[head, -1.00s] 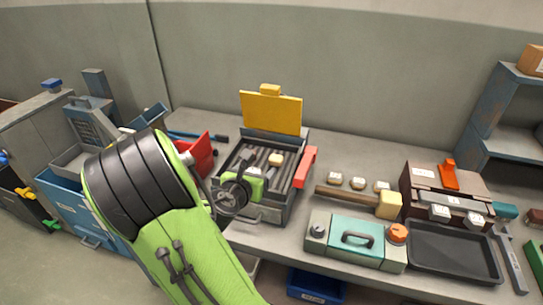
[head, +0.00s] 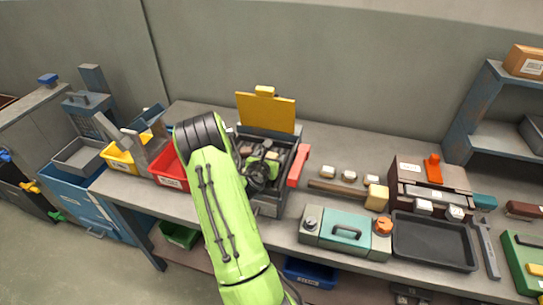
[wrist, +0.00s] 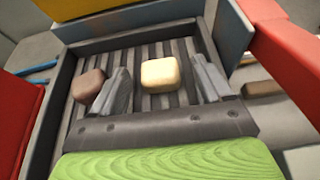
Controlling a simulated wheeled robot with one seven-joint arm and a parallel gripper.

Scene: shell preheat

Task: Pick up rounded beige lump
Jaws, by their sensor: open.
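The rounded beige lump (wrist: 160,74) rests on the dark slatted bed of an open box (head: 299,150). In the wrist view it sits between the two grey fingers of my gripper (wrist: 161,68), with a gap on each side. My gripper (head: 262,166) is open and low inside the box. A brown rounded lump (wrist: 88,85) lies on the slats just outside the left finger. In the head view my arm and gripper hide much of the bed, and I cannot clearly make out the beige lump there.
The box's raised yellow lid (head: 266,113) stands behind, and a red handle (head: 298,165) rises at its right. A red bin (head: 167,169) is close on the left. A mallet (head: 350,194), teal case (head: 346,228) and black tray (head: 433,241) lie to the right.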

